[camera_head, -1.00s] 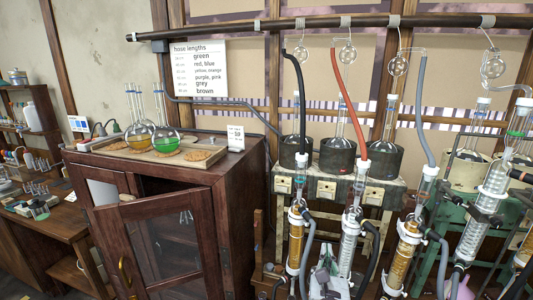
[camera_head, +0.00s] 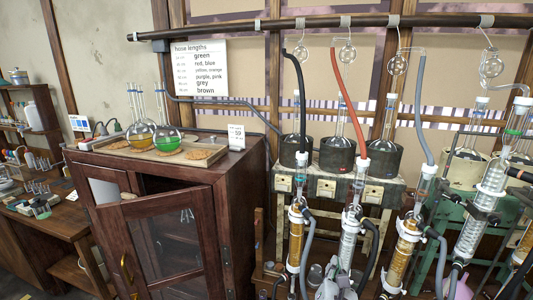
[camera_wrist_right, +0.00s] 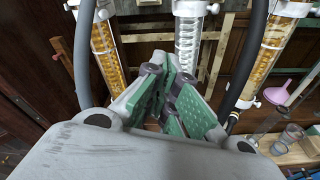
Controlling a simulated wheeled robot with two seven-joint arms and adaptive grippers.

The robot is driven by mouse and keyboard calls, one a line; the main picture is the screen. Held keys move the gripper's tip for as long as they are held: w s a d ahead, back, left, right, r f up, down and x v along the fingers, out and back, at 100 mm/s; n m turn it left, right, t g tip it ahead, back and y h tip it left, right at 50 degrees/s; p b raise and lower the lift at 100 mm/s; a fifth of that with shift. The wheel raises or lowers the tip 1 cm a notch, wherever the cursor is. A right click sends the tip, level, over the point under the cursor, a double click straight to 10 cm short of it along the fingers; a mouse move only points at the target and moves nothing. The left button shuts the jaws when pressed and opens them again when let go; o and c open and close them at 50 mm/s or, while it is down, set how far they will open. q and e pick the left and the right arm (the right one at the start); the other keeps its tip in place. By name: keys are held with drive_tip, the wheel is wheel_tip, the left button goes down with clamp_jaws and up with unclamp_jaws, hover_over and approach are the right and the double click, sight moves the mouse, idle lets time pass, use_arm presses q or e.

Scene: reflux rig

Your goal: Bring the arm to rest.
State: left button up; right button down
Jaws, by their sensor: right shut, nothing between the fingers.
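My right gripper (camera_head: 334,272) shows at the bottom edge of the head view, in front of the condenser columns. In the right wrist view its green-padded fingers (camera_wrist_right: 174,92) are closed together with nothing between them. Beyond the fingers stand a clear coiled condenser (camera_wrist_right: 188,40) and amber-filled columns (camera_wrist_right: 106,48) on both sides. The fingers appear apart from the glass, though the exact gap is hard to tell. My left gripper is not in view.
Dark and grey hoses (camera_head: 308,250) hang close around my right gripper. A wooden cabinet (camera_head: 235,190) with its door (camera_head: 165,240) ajar stands at left, flasks (camera_head: 166,138) on top. A pink funnel (camera_wrist_right: 278,92) and small glassware sit low at right.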

drive_tip(key=s+d+f+m+g+y, duration=0.2)
drive_tip(key=s+f+m+g, duration=0.4)
drive_tip(key=s+f+m, duration=0.6)
drive_tip(key=s+d+f+m+g+y, duration=0.2)
drive_tip(key=s+f+m+g, duration=0.5)
drive_tip(key=m, duration=0.8)
wheel_tip(320, 180, down, 34)
drive_tip(key=s, duration=0.3)
drive_tip(key=s+d+f+g, duration=0.1)
drive_tip(key=s+d+f, duration=0.1)
drive_tip(key=s+f, duration=0.7)
drive_tip(key=s+d+f, duration=0.2)
drive_tip(key=s+f, duration=0.8)
drive_tip(key=s, duration=0.2)
drive_tip(key=shift+s+d+f+g, duration=0.25)
drive_tip(key=shift+s+g, duration=0.1)
drive_tip(key=shift+g, duration=0.05)
